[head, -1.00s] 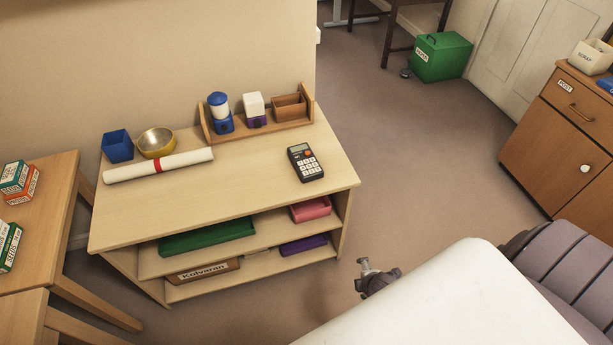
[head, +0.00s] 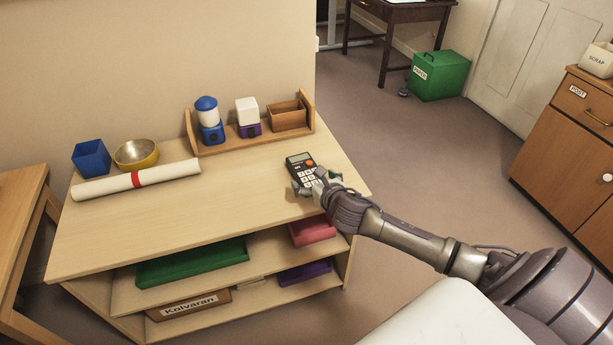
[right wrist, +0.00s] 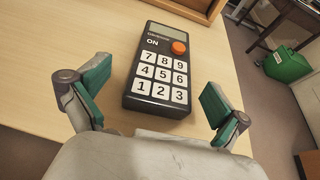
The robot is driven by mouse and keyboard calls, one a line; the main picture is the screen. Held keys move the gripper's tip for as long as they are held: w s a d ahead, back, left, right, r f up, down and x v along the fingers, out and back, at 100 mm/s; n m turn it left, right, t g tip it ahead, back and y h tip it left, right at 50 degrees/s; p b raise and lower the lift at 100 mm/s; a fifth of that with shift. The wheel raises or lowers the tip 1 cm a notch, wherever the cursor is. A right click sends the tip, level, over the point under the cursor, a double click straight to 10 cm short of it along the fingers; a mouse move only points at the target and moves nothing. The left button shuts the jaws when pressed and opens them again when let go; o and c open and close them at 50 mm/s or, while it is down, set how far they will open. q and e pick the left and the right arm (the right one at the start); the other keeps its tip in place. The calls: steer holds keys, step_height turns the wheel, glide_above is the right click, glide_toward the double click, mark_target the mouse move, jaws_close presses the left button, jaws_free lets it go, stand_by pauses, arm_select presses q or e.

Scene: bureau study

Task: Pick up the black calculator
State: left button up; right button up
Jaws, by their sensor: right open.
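The black calculator (head: 299,168) lies flat, keys up, near the right end of the wooden shelf unit's top. It has white number keys and an orange button. In the right wrist view the calculator (right wrist: 163,72) lies ahead of and between the fingers. My right gripper (head: 317,182) is at the calculator's near end, and it hides part of that end in the head view. In the right wrist view my right gripper (right wrist: 156,108) is open, one finger on each side, with gaps to the calculator. My left gripper is not in view.
A rolled paper (head: 137,180) with a red band, a blue cup (head: 91,159) and a brass bowl (head: 136,153) stand at the left of the top (head: 215,215). A wooden rack (head: 226,143) with small items stands behind. The top around the calculator is clear.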

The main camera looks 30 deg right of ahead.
mark_target(307, 169)
steer(key=x, duration=0.2)
steer(key=b+x, duration=0.1)
steer(key=x, duration=0.2)
steer(key=shift+w+d+r, duration=0.15)
steer(key=shift+w+d, duration=0.2)
steer(key=shift+w, duration=0.35)
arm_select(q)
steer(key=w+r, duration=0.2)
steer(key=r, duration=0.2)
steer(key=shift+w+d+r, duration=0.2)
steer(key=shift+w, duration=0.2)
arm_select(e)
steer(key=shift+c, duration=0.3)
steer(key=c, duration=1.1)
steer(key=shift+c, duration=0.3)
steer(key=shift+r, duration=0.1)
